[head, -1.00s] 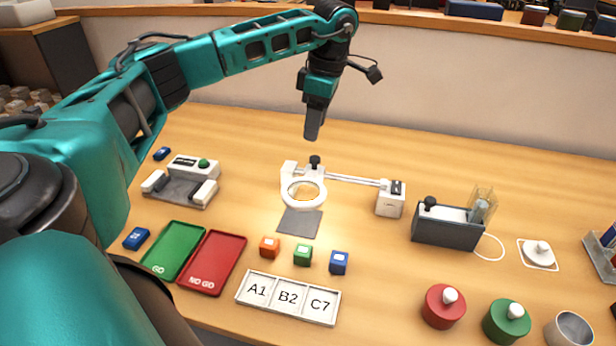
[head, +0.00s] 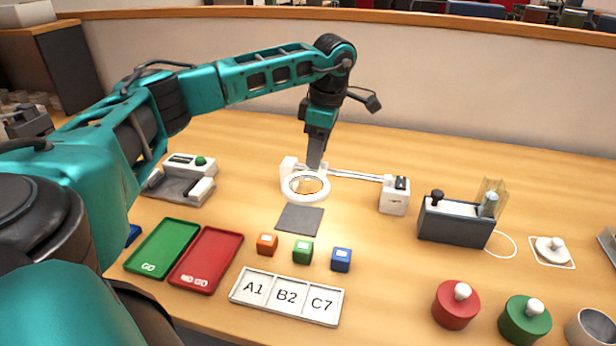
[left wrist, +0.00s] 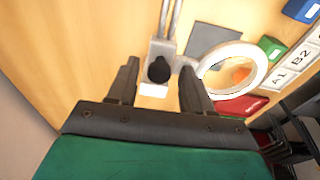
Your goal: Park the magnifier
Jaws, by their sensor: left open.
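The magnifier is a white ring lens (head: 306,187) on a jointed white arm (head: 352,175) that runs right to a white base block (head: 394,196). The lens is over the table behind the dark grey mat (head: 300,219). My left gripper (head: 315,165) points down at the back of the lens. In the left wrist view its two open fingers (left wrist: 158,85) are on either side of the black knob (left wrist: 159,69) beside the lens ring (left wrist: 262,72). I cannot tell whether they touch it. The knob is hidden behind the gripper in the head view. My right gripper is not in view.
Orange (head: 267,244), green (head: 303,252) and blue (head: 341,260) cubes stand before the mat, behind a labelled tray (head: 287,297). GO (head: 163,248) and NO GO (head: 207,260) trays lie left. A dark box (head: 455,222) stands right. The table behind the magnifier arm is clear.

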